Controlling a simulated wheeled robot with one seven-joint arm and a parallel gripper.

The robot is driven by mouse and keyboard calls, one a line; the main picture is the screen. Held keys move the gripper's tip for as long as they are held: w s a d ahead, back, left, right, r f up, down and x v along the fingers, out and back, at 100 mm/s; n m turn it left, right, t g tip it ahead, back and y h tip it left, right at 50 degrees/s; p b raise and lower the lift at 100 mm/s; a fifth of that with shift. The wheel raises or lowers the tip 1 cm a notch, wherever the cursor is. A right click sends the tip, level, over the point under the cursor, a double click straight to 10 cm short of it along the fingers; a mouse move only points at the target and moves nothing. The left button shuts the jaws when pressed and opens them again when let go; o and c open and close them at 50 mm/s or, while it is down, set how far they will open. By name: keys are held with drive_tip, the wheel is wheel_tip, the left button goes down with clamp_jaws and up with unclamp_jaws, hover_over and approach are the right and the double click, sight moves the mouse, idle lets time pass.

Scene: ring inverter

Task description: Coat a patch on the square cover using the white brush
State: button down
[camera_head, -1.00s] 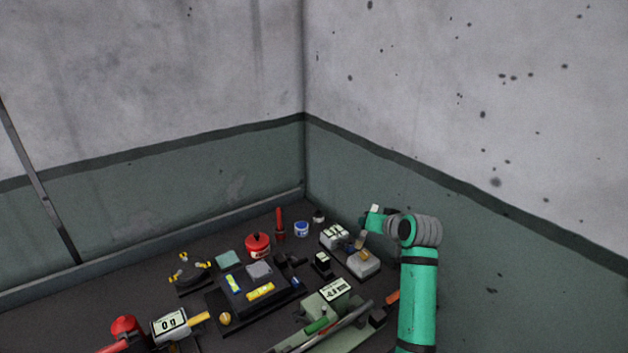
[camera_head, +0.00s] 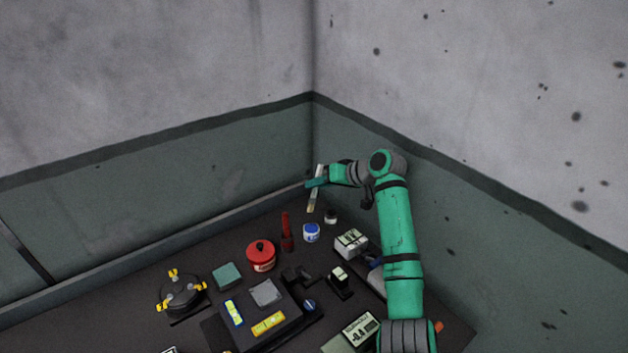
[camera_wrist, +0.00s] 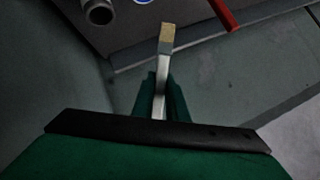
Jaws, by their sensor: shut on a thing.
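My gripper (camera_head: 317,182) is shut on the white brush (camera_head: 318,172) and holds it up near the wall corner. The brush hangs nearly upright, tan bristles down, apparently above the table. In the wrist view the brush (camera_wrist: 161,75) stands out between the fingers, its tan tip clear of anything. Two flat square pieces lie on the table: a teal one (camera_head: 228,275), and a grey one (camera_head: 266,292) on a black block. I cannot tell which is the square cover. A white-and-blue jar (camera_head: 311,232) stands below the brush tip.
A red lidded pot (camera_head: 261,256), a red upright tool (camera_head: 287,235) and a small dark-and-white jar (camera_head: 331,216) stand nearby. A black round device with yellow knobs (camera_head: 181,293) is at left. Walls (camera_head: 470,200) close off the back and right.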

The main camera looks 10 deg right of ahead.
sight(316, 195)
drive_tip(key=shift+d+f, duration=0.1)
drive_tip(key=shift+f, duration=0.45)
drive_tip(key=shift+s+d+f, duration=0.1)
drive_tip(key=shift+f, duration=0.2)
drive_tip(key=shift+a+f, duration=0.15)
drive_tip(key=shift+f, duration=0.5)
drive_tip(key=shift+a+f, duration=0.15)
drive_tip(key=shift+f, duration=0.45)
drive_tip(key=shift+s+f, duration=0.1)
drive_tip(key=shift+f, duration=0.7)
drive_tip(key=shift+f, duration=0.1)
drive_tip(key=shift+d+f, duration=0.1)
drive_tip(key=shift+d, duration=0.05)
drive_tip(key=shift+a+f, duration=0.15)
drive_tip(key=shift+a, duration=0.05)
drive_tip(key=shift+d+f, duration=0.15)
drive_tip(key=shift+d, duration=0.05)
